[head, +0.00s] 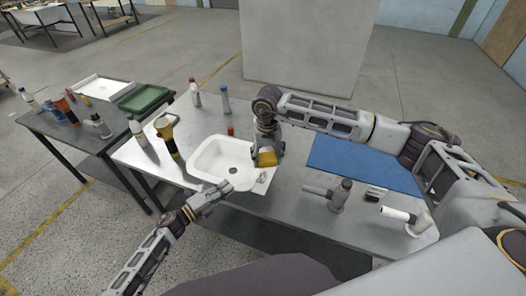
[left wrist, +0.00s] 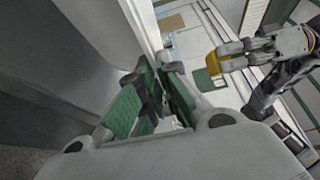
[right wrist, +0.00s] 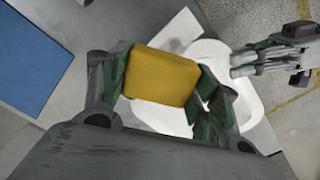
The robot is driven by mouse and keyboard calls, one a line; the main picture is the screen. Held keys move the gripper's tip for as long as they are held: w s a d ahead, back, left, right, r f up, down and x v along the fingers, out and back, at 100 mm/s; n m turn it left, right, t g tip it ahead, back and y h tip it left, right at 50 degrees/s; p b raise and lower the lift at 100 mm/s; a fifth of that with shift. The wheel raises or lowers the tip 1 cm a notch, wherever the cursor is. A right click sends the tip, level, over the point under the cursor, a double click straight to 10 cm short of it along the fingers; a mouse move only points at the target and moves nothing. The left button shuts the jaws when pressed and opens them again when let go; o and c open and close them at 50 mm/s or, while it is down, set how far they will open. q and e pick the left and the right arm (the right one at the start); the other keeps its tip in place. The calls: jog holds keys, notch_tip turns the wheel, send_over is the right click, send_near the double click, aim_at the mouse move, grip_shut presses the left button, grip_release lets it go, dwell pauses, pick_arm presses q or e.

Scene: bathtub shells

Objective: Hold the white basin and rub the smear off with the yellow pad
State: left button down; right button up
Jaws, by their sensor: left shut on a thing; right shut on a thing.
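The white basin (head: 213,163) lies on the metal table with its hollow side up; a dark drain hole shows in it. My left gripper (head: 226,187) is shut on the basin's front rim, and the rim (left wrist: 152,32) runs between its fingers in the left wrist view. My right gripper (head: 265,153) is shut on the yellow pad (head: 267,159) at the basin's right edge. The pad (right wrist: 162,77) sits between the right fingers, with the basin (right wrist: 228,62) beyond it. I cannot tell whether the pad touches the basin. I cannot make out the smear.
A blue mat (head: 365,162) lies on the right of the table. Grey fittings (head: 340,196) stand near the front right. A yellow-and-black torch-like item (head: 167,139) and bottles (head: 195,93) stand left and behind the basin. A side table holds a green tray (head: 145,98).

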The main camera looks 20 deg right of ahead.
pick_arm(q)
jog(key=shift+f, duration=0.1)
pick_arm(e)
jog(key=shift+d+f, duration=0.15)
jog(key=shift+f, duration=0.3)
